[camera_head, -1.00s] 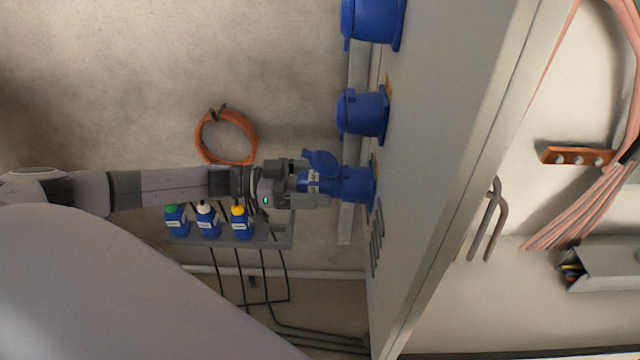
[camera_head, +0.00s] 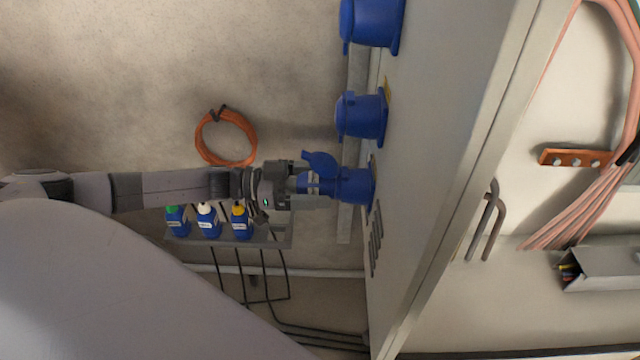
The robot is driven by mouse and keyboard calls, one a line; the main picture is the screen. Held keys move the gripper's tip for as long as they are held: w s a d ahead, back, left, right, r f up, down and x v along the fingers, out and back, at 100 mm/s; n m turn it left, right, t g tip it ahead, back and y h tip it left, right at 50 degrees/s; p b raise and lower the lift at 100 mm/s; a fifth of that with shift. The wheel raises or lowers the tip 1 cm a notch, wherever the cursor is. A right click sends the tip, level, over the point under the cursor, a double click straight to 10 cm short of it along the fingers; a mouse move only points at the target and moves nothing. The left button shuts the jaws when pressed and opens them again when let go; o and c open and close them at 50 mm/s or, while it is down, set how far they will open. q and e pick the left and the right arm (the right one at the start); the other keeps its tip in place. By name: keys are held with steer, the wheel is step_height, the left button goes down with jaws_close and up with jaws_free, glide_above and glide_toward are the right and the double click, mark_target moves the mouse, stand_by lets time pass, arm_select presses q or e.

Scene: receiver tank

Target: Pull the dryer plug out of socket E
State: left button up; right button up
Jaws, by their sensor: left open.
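A blue socket (camera_head: 357,186) sticks out from the grey cabinet side, its blue lid (camera_head: 320,162) raised. A blue plug (camera_head: 306,184) with a pale label band sits in it. I cannot read the socket's letter. My left gripper (camera_head: 308,187) reaches in from the left, with its open fingers on either side of the plug. The fingers partly hide the plug, and I cannot tell whether they touch it. My right gripper is not in view.
Two more blue sockets (camera_head: 361,115) (camera_head: 371,23) sit above on the cabinet (camera_head: 440,150). A shelf (camera_head: 270,240) with several blue bottles (camera_head: 208,222) lies just below my left arm. An orange coil (camera_head: 227,138) hangs on the wall. A cabinet handle (camera_head: 487,222) is at right.

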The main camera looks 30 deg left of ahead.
mark_target(291, 184)
arm_select(q)
steer(key=shift+d+r+h, duration=0.25)
steer(key=shift+d+h, duration=0.05)
steer(key=shift+d, duration=0.65)
steer(key=shift+s, duration=0.1)
steer(key=c, duration=1.5)
jaws_close()
steer(key=shift+s+a+f, duration=0.15)
steer(key=shift+s+a, duration=0.15)
steer(key=shift+a, duration=0.3)
steer(key=shift+c, duration=0.2)
jaws_free()
steer(key=shift+s+a, duration=0.2)
steer(key=shift+a, duration=0.1)
steer(key=shift+v, duration=1.15)
jaws_close()
steer(key=shift+v, duration=0.85)
